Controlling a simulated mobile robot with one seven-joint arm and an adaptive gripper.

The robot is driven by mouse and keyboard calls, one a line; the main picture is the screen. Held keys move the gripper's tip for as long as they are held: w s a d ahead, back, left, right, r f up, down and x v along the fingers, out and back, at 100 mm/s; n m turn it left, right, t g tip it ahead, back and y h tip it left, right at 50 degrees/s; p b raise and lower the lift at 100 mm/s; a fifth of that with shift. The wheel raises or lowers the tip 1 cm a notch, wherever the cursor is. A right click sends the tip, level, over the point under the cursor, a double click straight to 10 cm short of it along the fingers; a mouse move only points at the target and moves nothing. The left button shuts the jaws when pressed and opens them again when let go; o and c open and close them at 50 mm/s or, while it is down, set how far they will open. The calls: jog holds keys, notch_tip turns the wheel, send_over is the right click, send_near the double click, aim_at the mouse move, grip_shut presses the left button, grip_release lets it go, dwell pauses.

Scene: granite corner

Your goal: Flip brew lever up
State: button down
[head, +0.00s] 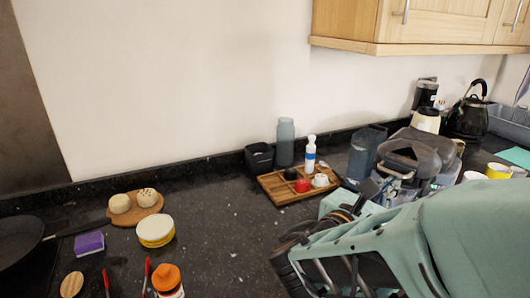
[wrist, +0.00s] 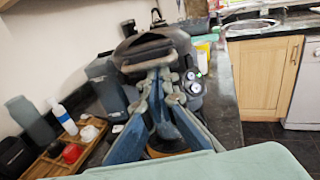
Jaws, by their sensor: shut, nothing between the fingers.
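The coffee machine (head: 410,146) stands on the dark counter right of centre in the head view, a dark grey body with a rounded top. It also shows in the wrist view (wrist: 152,45), straight ahead, with round light knobs (wrist: 190,76) on its right side. In the head view my arm hides the machine's lower part.
A wooden tray (head: 270,186) with a white bottle (head: 310,154) and small jars is left of the machine, near a blue-grey container (head: 364,152). A black kettle (head: 467,116) stands behind right. Wooden cabinets (head: 420,22) hang above. The counter's middle is clear.

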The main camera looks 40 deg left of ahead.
jog(key=a+r, duration=0.1)
jog(key=s+a+r+p, duration=0.1)
jog(key=shift+s+r+y+p, duration=0.15)
jog(key=shift+r+y+p, duration=0.15)
jog(key=shift+r+y, duration=0.1)
jog(key=w+r+g+p, duration=0.1)
jog(key=w+r+p, duration=0.2)
jog(key=r+p, duration=0.3)
jog(key=w+d+r+g+p, duration=0.1)
jog(key=w+r+p, duration=0.2)
jog(key=r+p, duration=0.3)
jog(key=shift+r, duration=0.65)
jog(key=shift+f, duration=0.15)
